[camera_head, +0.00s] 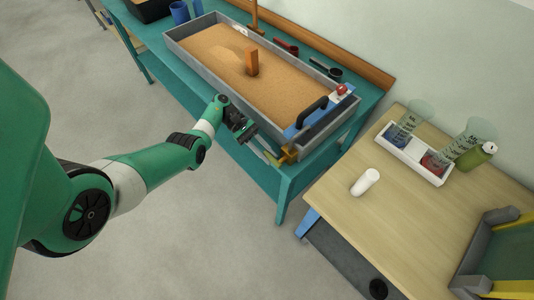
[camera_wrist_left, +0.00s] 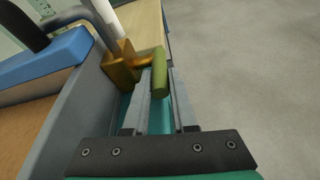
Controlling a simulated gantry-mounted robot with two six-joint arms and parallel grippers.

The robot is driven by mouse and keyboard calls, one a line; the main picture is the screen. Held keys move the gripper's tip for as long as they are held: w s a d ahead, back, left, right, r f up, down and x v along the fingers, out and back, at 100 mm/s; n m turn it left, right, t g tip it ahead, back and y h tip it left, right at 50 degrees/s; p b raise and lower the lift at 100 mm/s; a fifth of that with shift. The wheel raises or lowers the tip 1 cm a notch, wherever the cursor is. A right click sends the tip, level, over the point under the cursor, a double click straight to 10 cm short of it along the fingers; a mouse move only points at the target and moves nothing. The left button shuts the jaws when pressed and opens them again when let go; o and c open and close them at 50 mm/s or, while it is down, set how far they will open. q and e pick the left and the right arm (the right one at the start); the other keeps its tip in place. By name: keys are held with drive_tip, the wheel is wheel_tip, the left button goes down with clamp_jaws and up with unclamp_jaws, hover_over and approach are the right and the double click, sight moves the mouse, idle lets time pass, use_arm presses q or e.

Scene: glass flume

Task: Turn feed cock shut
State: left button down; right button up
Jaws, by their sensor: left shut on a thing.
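The feed cock is a brass valve body (camera_head: 287,155) at the near right end of the sand-filled flume (camera_head: 205,67). In the left wrist view its brass block (camera_wrist_left: 122,68) sits by the flume's end wall, and its olive-green handle (camera_wrist_left: 160,84) sticks out sideways from a short brass stem. My left gripper (camera_head: 267,156) reaches the cock from the left. In the left wrist view its two fingers (camera_wrist_left: 160,76) stand on either side of the green handle and are shut on it. My right gripper is not in view.
A blue bar with a black handle (camera_head: 305,116) crosses the flume's right end, close to the cock. A wooden table (camera_head: 400,225) at right holds a white tray (camera_head: 431,178) with beakers, a green bottle (camera_head: 477,154) and a white cylinder (camera_head: 365,182). Open floor lies in front.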

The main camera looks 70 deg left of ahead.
sight(265, 152)
use_arm(q)
drive_tip(key=c, duration=1)
unclamp_jaws()
drive_tip(key=shift+s+a+r, duration=0.2)
drive_tip(key=shift+a, duration=0.2)
drive_tip(key=v, duration=0.5)
drive_tip(key=shift+s+a+f+b, duration=0.15)
drive_tip(key=shift+a+b, duration=0.2)
drive_tip(key=shift+b, duration=0.05)
drive_tip(key=shift+s+a+r, duration=0.25)
drive_tip(key=shift+r, duration=0.05)
